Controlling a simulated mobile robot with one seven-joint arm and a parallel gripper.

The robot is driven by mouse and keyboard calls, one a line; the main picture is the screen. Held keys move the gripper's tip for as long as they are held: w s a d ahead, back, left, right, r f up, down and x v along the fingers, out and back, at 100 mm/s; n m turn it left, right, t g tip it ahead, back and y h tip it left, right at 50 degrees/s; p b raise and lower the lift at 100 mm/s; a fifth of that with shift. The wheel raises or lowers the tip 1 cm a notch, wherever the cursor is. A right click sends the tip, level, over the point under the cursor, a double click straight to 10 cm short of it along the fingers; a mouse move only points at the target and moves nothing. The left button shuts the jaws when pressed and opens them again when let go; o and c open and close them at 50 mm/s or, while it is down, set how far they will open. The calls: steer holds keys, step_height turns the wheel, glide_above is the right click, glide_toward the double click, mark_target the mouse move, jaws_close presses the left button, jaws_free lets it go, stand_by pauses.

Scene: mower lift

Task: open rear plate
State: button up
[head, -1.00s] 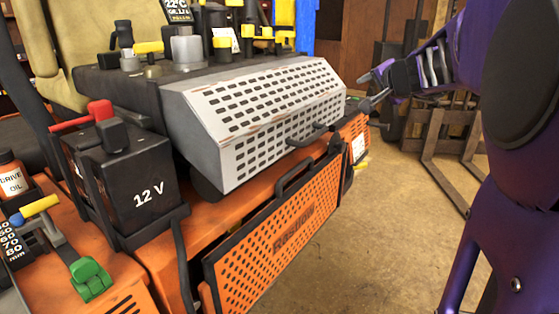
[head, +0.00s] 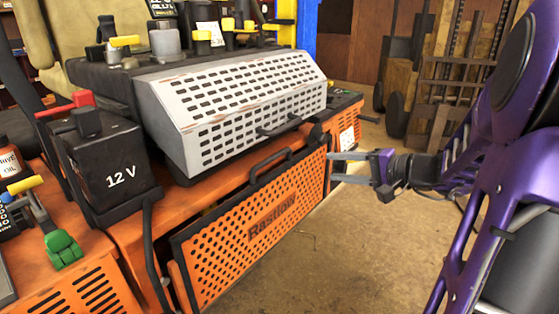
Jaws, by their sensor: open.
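The rear plate (head: 262,226) is an orange perforated panel with a black frame and the word "Rastlow", on the back of the orange mower. It leans slightly outward at its top. A black bar handle (head: 270,166) sits along its top edge. My gripper (head: 332,168) is at the right end of the plate, pointing left. Its two fingers are apart with nothing seen between them. I cannot tell whether a fingertip touches the plate's edge.
A white slotted cover (head: 235,108) with its own black handle (head: 279,127) juts out above the plate. A black 12 V battery (head: 108,170) stands at left. A forklift-like frame (head: 445,115) stands at the back right. The floor (head: 340,250) beside the plate is clear.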

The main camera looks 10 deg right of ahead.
mark_target(276, 158)
steer(key=shift+y, duration=0.7)
steer(key=x, duration=1)
steer(key=a+r+x, duration=0.1)
steer(key=x, duration=0.5)
steer(key=shift+s+d+b, duration=0.1)
steer(key=shift+s+b, duration=0.15)
steer(key=shift+b, duration=0.15)
steer(key=shift+c, duration=0.3)
steer(key=shift+f, duration=0.1)
jaws_close()
